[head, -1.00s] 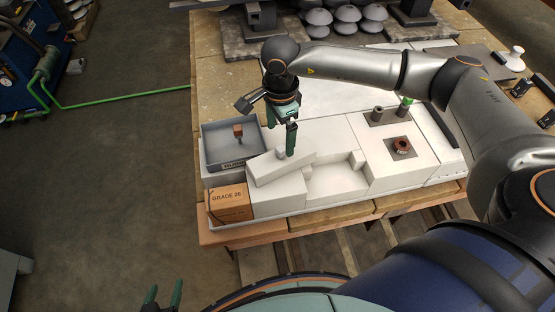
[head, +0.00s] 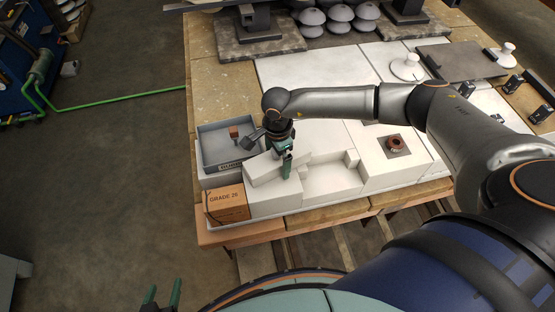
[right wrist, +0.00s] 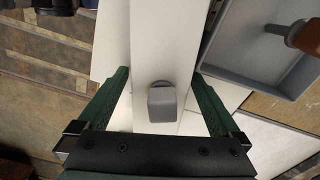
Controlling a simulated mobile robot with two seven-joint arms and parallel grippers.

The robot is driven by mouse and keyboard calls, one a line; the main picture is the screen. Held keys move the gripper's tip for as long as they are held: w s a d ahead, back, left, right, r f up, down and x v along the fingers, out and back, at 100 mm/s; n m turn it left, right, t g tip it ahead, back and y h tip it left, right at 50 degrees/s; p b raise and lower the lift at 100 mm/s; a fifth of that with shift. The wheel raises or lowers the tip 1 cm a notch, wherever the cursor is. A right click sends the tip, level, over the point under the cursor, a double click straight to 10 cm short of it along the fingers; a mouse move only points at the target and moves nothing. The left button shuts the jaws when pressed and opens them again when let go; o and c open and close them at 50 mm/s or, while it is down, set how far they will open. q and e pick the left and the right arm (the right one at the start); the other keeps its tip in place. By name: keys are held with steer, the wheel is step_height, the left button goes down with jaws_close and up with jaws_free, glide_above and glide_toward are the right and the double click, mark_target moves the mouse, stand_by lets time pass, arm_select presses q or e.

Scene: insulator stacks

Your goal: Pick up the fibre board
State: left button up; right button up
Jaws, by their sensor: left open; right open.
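The fibre board, as far as I can tell, is the pale slab (head: 262,169) lying askew on the white blocks behind the orange box. In the right wrist view the pale slab (right wrist: 157,45) runs between my fingers, with a small grey knob (right wrist: 162,103) on it. My right gripper (head: 286,176) is open, low over the slab's right end. In the right wrist view its green fingers (right wrist: 161,88) stand on either side of the slab, apart from the knob. My left gripper (head: 162,292) is open and empty at the bottom left, away from the table.
A grey tray (head: 203,142) with a brown-handled tool (head: 234,133) stands behind the slab. An orange box (head: 226,203) marked GRADE 26 sits in front left. White blocks with a brown ring (head: 395,143) lie to the right. Insulator stacks stand at the back.

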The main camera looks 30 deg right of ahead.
steer(key=c, duration=1.4)
steer(key=shift+r, duration=0.1)
steer(key=shift+c, duration=0.2)
